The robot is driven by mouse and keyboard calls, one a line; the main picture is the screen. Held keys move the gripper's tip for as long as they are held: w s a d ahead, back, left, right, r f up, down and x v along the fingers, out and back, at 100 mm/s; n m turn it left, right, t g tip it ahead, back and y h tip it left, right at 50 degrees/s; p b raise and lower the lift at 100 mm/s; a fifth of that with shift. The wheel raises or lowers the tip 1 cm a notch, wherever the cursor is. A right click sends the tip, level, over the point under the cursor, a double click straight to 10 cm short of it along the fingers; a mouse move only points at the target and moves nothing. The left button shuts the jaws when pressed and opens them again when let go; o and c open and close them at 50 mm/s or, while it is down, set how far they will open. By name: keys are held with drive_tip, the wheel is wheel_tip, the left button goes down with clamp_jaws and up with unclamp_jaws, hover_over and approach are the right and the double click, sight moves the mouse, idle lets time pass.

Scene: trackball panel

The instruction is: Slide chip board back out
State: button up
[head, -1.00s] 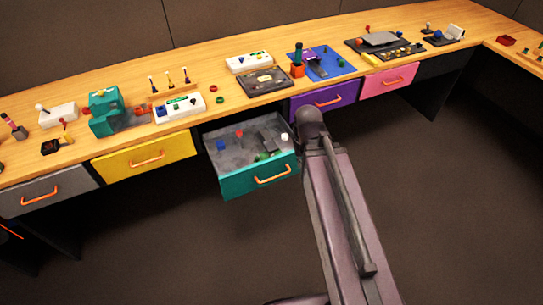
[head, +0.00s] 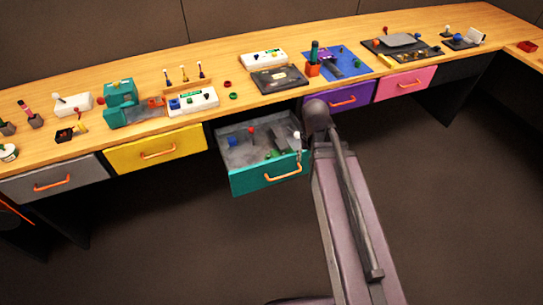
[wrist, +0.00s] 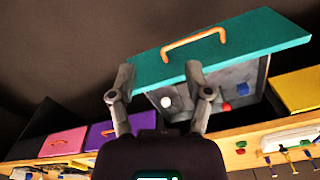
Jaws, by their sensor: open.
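No piece is clearly identifiable as the chip board. A dark flat board (head: 280,80) with small raised parts lies on the wooden bench above the open teal drawer, and may be it. The teal drawer (head: 250,182) is pulled out, with an orange handle on its front. In the wrist view the teal front (wrist: 250,38) and handle (wrist: 193,44) lie ahead of my gripper. My gripper (wrist: 160,74) is open, its two fingers apart and empty near the drawer front; contact cannot be told. In the head view my arm hides most of it.
The drawer holds a blue block (head: 232,140), a red piece (head: 251,131) and a white ball (head: 297,135). Yellow (head: 150,150), purple (head: 350,98) and pink (head: 404,83) drawers are shut beside it. The bench (head: 215,72) carries several devices. The floor in front is clear.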

sight(268, 155)
drive_tip(key=w+a+f+b, duration=0.1)
drive_tip(key=w+f, duration=0.1)
drive_tip(key=w, duration=0.2)
drive_tip(key=w+a+f+m+b, duration=0.1)
drive_tip(key=w+a+b, duration=0.1)
drive_tip(key=w, duration=0.2)
drive_tip(key=w+a+f+m+b, duration=0.1)
drive_tip(key=w+a+f+b, duration=0.1)
drive_tip(key=w, duration=0.2)
drive_tip(key=shift+w+a+f, duration=0.2)
drive_tip(key=shift+a+f, duration=0.05)
drive_tip(key=shift+f, duration=0.05)
drive_tip(key=w+a+f+m+b, duration=0.2)
drive_tip(key=w+a, duration=0.4)
drive_tip(key=w, duration=0.3)
drive_tip(key=shift+a+f+m+b, duration=0.2)
drive_tip(key=shift+f+m+b, duration=0.2)
drive_tip(key=shift+f+b, duration=0.35)
drive_tip(key=shift+f, duration=0.15)
wheel_tip(268, 155, down, 14)
drive_tip(key=b, duration=1.3)
drive_tip(key=shift+r+b, duration=0.2)
drive_tip(key=shift+b, duration=0.15)
clamp_jaws()
